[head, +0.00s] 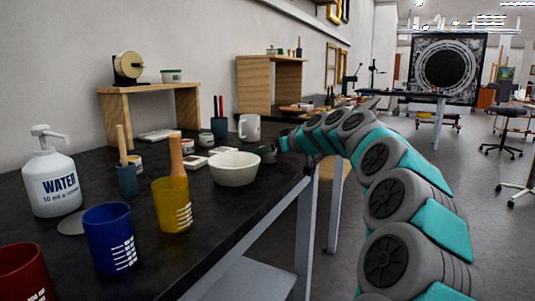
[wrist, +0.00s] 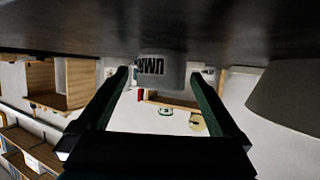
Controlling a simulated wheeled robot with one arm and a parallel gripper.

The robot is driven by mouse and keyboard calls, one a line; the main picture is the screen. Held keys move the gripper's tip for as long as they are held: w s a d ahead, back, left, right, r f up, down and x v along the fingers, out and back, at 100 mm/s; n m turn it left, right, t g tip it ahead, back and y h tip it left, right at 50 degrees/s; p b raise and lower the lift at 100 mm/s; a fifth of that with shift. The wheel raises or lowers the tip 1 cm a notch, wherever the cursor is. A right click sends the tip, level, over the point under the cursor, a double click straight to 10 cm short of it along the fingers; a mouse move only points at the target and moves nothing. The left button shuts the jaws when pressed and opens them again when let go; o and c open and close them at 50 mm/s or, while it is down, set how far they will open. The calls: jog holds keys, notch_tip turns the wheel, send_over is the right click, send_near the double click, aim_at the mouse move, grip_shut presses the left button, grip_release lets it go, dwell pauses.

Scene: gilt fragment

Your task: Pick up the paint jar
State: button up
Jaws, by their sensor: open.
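In the wrist view, which is upside down, a pale grey jar (wrist: 162,71) with dark lettering starting "UM" stands on the dark tabletop. My gripper (wrist: 159,74) is open, with one dark finger on each side of the jar in the picture. In the head view my gripper (head: 268,153) is low over the table's right edge, just right of the white bowl (head: 235,168). I cannot make out the lettered jar clearly there.
The bowl's pale side (wrist: 290,95) is close beside the gripper in the wrist view. A white mug (head: 249,128) and a dark cup of brushes (head: 219,130) stand behind. Yellow (head: 172,204) and blue (head: 110,238) cups and a water bottle (head: 52,180) stand nearer.

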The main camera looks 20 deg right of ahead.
jog(key=shift+w+a+f, duration=0.15)
jog(key=shift+w, duration=0.25)
jog(key=c, duration=1.6)
